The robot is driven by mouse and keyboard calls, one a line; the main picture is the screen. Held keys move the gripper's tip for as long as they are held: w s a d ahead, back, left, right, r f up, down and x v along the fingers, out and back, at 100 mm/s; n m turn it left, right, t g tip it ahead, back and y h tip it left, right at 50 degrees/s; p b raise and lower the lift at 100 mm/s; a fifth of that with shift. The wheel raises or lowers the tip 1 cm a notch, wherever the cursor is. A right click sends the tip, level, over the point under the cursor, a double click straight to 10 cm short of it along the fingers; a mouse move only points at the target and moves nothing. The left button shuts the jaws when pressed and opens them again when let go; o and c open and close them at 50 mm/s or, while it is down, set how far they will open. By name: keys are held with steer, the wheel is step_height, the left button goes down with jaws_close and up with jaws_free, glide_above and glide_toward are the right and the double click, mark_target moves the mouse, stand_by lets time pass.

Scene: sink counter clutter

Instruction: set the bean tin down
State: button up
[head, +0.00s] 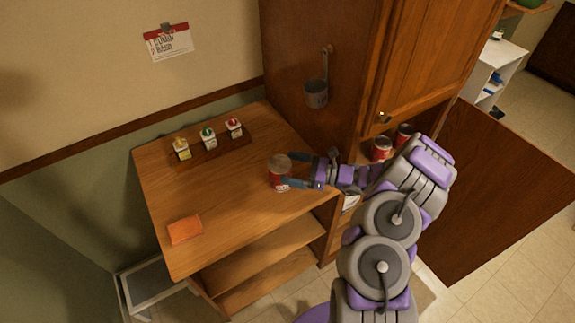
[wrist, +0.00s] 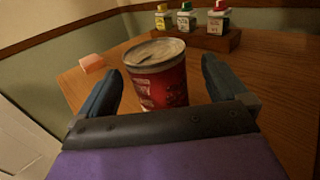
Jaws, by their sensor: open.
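The bean tin (head: 278,173) is red with a pale metal lid. It stands upright on the wooden counter (head: 225,205), right of the middle. In the wrist view the tin (wrist: 160,80) sits between the two dark fingers, with a gap showing on each side. My gripper (head: 291,171) is open around the tin, coming from the right. The lower part of the tin is hidden behind the gripper's palm in the wrist view.
A wooden rack (head: 212,150) with several small bottles stands at the back. An orange block (head: 185,229) lies at front left. A tall cabinet (head: 320,70) rises at right, with a hanging metal cup (head: 316,94) and red cans (head: 381,148). The counter's middle left is clear.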

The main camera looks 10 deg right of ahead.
steer(key=v, duration=0.8)
steer(key=shift+s+d+p, duration=0.1)
steer(key=shift+d+p, duration=0.15)
steer(key=shift+p, duration=0.15)
steer(key=shift+d+r, duration=0.15)
steer(key=shift+d, duration=0.05)
steer(key=s+a+r+n+g+h, duration=0.1)
steer(key=s+a+r+n+g, duration=0.55)
steer(key=a+r, duration=0.2)
steer(key=s+a+r+n+g+h, duration=0.1)
steer(key=s+a+r+n+g, duration=0.4)
steer(key=a+r+n, duration=0.4)
steer(key=s+a+r+n+h, duration=0.15)
steer(key=s+n+h, duration=0.35)
steer(key=s+h, duration=0.9)
steer(key=s+d+n+t, duration=0.1)
steer(key=s+d+n, duration=0.2)
steer(key=s+d, duration=0.4)
steer(key=s, duration=0.4)
steer(key=shift+d+r, duration=0.3)
steer(key=shift+d, duration=0.05)
steer(key=shift+s+f+t, duration=0.1)
steer(key=shift+s+t, duration=0.05)
steer(key=shift+t, duration=0.1)
